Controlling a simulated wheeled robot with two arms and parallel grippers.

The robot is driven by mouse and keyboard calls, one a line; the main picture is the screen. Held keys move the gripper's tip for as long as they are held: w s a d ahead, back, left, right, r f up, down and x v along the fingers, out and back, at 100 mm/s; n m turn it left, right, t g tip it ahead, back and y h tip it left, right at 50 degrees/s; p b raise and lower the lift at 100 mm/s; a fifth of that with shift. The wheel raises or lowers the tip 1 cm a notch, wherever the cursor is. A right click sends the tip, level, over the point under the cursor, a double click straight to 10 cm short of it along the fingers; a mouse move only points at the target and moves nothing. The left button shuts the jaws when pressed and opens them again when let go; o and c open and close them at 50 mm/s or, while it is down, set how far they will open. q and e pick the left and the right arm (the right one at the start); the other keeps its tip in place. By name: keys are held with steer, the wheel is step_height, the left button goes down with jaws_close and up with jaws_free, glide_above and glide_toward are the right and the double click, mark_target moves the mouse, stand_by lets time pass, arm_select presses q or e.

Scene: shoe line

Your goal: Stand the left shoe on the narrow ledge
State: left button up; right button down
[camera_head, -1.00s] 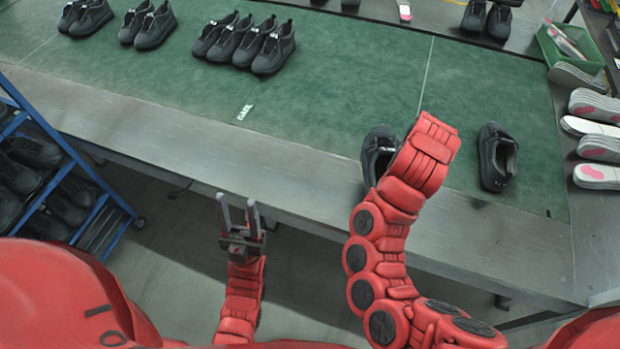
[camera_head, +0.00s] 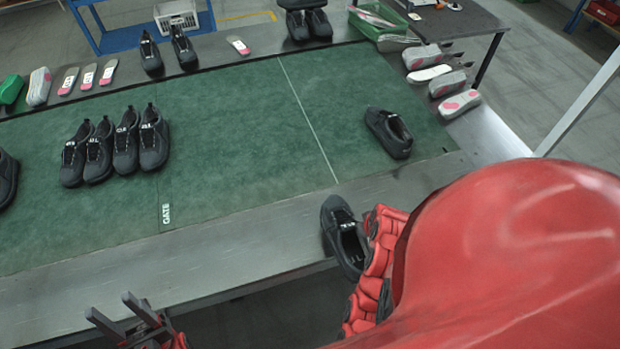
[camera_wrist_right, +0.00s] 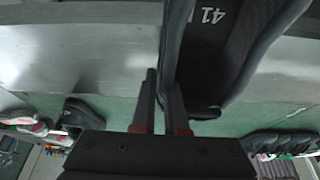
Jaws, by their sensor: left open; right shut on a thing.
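My right gripper (camera_wrist_right: 163,85) is shut on the wall of a black shoe (camera_head: 343,237), whose tongue reads 41 in the right wrist view (camera_wrist_right: 215,30). In the head view this shoe shows over the front edge of the bare steel strip (camera_head: 270,232), partly behind my red right arm. I cannot tell whether it touches the strip. The right fingers are hidden in the head view. Another black shoe (camera_head: 388,133) lies alone on the green mat at the right. My left gripper (camera_head: 115,308) is open and empty at the front edge, lower left.
Several black shoes (camera_head: 112,148) stand in a row on the green mat (camera_head: 240,130). Insoles and grey shoe forms (camera_head: 440,85) lie along the right edge, beside a green bin (camera_head: 378,20). More shoes (camera_head: 167,52) stand at the back. The mat's middle is clear.

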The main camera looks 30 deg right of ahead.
steer(key=shift+s+a+r, duration=0.15)
steer(key=shift+s+r, duration=0.05)
steer(key=shift+s, duration=0.55)
steer(key=shift+a+f, duration=0.1)
steer(key=shift+a, duration=0.1)
steer(key=w+b, duration=0.1)
steer(key=w+a+b, duration=0.1)
steer(key=w, duration=0.1)
steer(key=w+f+b, duration=0.1)
steer(key=w, duration=0.1)
steer(key=shift+a, duration=0.25)
steer(key=shift+w+a+r+p, duration=0.15)
steer(key=shift+w+r+p, duration=0.1)
steer(key=shift+w+p, duration=0.35)
steer(key=shift+w+a+r+p, duration=0.2)
steer(key=shift+w+p, duration=0.25)
steer(key=shift+p, duration=0.15)
steer(key=w, duration=0.2)
steer(key=w+a+f+p, duration=0.1)
steer(key=w, duration=0.2)
steer(key=w+a, duration=0.1)
steer(key=w, duration=0.1)
steer(key=shift+w+f+p, duration=0.15)
steer(key=shift+w+p, duration=0.15)
steer(key=shift+p, duration=0.1)
steer(key=shift+w+f, duration=0.1)
steer(key=shift+w, duration=0.1)
steer(key=shift+f+b, duration=0.4)
steer(key=shift+f, duration=1.3)
steer(key=shift+f, duration=0.1)
